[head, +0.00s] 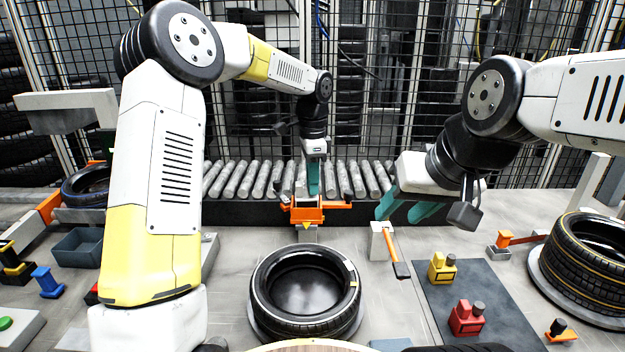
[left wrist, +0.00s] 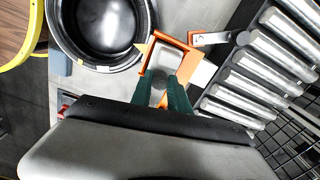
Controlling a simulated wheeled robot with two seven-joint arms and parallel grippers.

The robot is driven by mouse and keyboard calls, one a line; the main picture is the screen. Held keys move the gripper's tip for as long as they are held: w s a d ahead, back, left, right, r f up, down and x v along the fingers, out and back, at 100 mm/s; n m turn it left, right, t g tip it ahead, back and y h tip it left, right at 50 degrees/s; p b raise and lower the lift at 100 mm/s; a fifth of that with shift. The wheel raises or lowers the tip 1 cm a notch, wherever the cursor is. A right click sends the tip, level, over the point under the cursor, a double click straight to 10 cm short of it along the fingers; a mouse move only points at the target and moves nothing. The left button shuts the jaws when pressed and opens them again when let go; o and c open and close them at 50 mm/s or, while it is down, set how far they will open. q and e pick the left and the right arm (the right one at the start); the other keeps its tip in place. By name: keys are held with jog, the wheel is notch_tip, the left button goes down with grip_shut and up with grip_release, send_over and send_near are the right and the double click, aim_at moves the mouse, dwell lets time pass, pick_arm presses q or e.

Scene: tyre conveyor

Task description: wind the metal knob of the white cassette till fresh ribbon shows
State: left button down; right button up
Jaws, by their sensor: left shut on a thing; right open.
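The white cassette (left wrist: 184,64) sits inside an orange frame (left wrist: 158,55) in the left wrist view. The orange frame also shows in the head view (head: 306,215), in front of the rollers; the cassette itself is hard to make out there. My left gripper (head: 314,192) points down into the frame. In the left wrist view its teal fingers (left wrist: 163,92) are shut on the grey metal knob (left wrist: 158,80), which is partly hidden between them. The ribbon cannot be made out. My right gripper (head: 408,211) is open and empty, to the right of the frame.
A tyre (head: 258,290) lies in front of the orange frame. Behind runs a roller conveyor (head: 243,180). An orange-handled tool (head: 391,247) leans by a pale block (head: 377,241). Yellow (head: 441,267) and red (head: 466,318) cassettes stand on a dark mat (head: 510,318).

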pick_arm(q)
jog(key=shift+n, duration=2.2)
jog(key=c, duration=1.2)
grip_release()
jog(key=shift+c, duration=0.2)
jog(key=shift+r, duration=0.1)
notch_tip(320, 180, up, 8)
jog(key=shift+f, duration=0.2)
